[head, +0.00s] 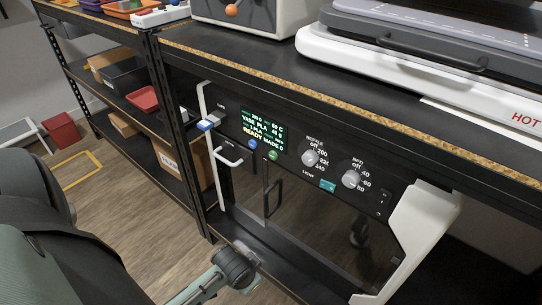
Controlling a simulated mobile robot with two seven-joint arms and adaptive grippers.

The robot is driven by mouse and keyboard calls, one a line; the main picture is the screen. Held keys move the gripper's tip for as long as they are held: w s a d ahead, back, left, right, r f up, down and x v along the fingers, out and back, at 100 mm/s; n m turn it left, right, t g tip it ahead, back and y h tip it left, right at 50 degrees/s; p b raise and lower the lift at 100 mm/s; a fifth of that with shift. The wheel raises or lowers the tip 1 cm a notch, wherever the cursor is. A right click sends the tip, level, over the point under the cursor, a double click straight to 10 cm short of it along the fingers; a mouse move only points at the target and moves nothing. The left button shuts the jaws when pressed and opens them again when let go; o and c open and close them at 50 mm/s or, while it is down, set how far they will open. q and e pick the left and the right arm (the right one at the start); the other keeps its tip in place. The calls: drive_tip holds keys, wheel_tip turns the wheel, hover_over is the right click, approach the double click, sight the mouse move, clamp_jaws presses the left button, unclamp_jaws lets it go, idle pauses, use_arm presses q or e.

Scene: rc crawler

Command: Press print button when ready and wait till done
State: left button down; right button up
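The printer's dark front panel (297,162) is set under the black worktop. Its lit display (264,129) reads VASE PLA, with READY and MADE 0 on the bottom line. Below the display are a blue round button (252,144) and a green round button (273,155); their labels are too small to read. A nozzle knob (310,157) and a bed knob (351,179) sit to the right, with a teal light button (327,186) between and below them. Parts of my arm show at the lower left, apart from the panel. I make out neither gripper's fingers.
A glass door with a dark handle (273,197) is below the panel. White brackets flank the printer, the right one (423,225) jutting out. A blue-tipped lever (207,124) sticks out at the left. Shelves with trays (144,98) stand left. The floor in front is clear.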

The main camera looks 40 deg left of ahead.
drive_tip(key=shift+w, duration=0.1)
idle(0.4)
drive_tip(key=shift+w+r, duration=0.15)
drive_tip(key=shift+w, duration=0.15)
drive_tip(key=shift+s, duration=0.1)
